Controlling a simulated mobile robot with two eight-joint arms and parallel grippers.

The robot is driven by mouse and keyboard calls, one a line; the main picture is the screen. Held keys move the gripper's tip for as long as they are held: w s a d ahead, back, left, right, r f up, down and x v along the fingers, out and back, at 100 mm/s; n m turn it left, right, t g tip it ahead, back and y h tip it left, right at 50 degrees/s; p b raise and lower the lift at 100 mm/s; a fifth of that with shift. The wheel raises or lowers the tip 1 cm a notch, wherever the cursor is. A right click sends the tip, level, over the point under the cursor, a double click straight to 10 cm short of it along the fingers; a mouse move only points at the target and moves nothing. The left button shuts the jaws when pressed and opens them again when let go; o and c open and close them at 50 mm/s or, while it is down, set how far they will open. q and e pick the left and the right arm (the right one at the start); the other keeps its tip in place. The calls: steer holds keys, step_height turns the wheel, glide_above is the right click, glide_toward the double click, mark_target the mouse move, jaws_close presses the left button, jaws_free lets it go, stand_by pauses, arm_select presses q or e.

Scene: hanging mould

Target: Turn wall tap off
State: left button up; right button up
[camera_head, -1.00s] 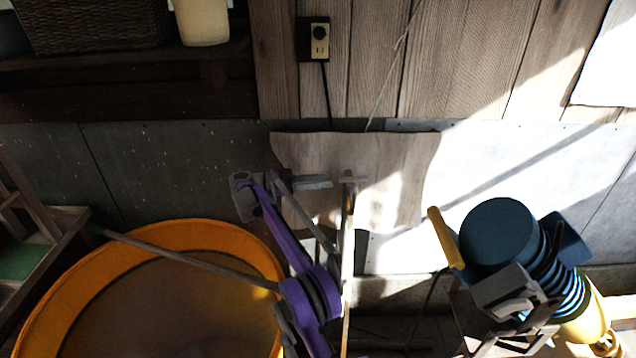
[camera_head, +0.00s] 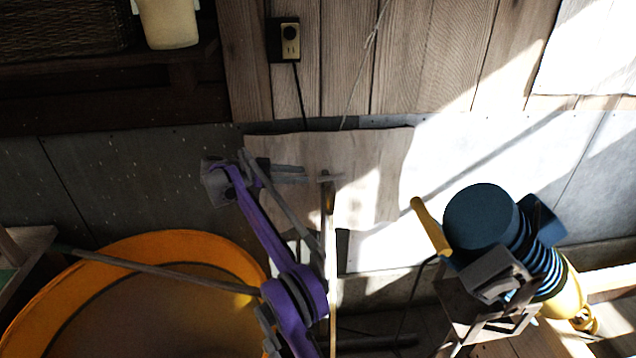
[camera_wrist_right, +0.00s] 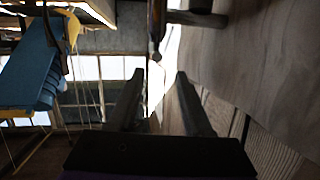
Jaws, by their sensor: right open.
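What looks like the wall tap, a small T-shaped metal piece (camera_head: 329,179), stands in front of a pale wooden board (camera_head: 375,160) on the wall, above a thin upright post. My right gripper (camera_head: 304,174) comes in from the left on a purple arm, its grey fingers pointing right and ending just short of the tap. In the right wrist view my gripper's two fingers (camera_wrist_right: 160,80) are apart with nothing between them. A bar-like piece, probably the tap (camera_wrist_right: 156,32), shows just beyond the fingertips. Whether they touch cannot be told. My left gripper is not in view.
An orange round tub (camera_head: 190,246) stands at lower left with a pole across it. A dark blue and yellow machine (camera_head: 480,215) stands at right. A wall outlet (camera_head: 285,40) with a black cord is above. A shelf (camera_head: 100,90) is at upper left.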

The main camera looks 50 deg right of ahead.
mark_target(325, 177)
steer(key=shift+m+t+y, duration=0.5)
steer(key=shift+m+y, duration=0.1)
steer(key=shift+m, duration=0.2)
steer(key=b+x, duration=0.1)
steer(key=x, duration=0.5)
steer(key=s+r+b+x, duration=0.1)
steer(key=x, duration=0.2)
steer(key=shift+s+r+b, duration=0.1)
steer(key=shift+b, duration=0.25)
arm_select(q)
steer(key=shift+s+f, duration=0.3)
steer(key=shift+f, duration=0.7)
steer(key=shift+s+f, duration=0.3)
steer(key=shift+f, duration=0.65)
arm_select(e)
steer(key=shift+s+d+f, duration=0.25)
steer(key=shift+s+d, duration=0.05)
steer(key=shift+d, duration=0.25)
steer(key=shift+c, duration=0.3)
jaws_close()
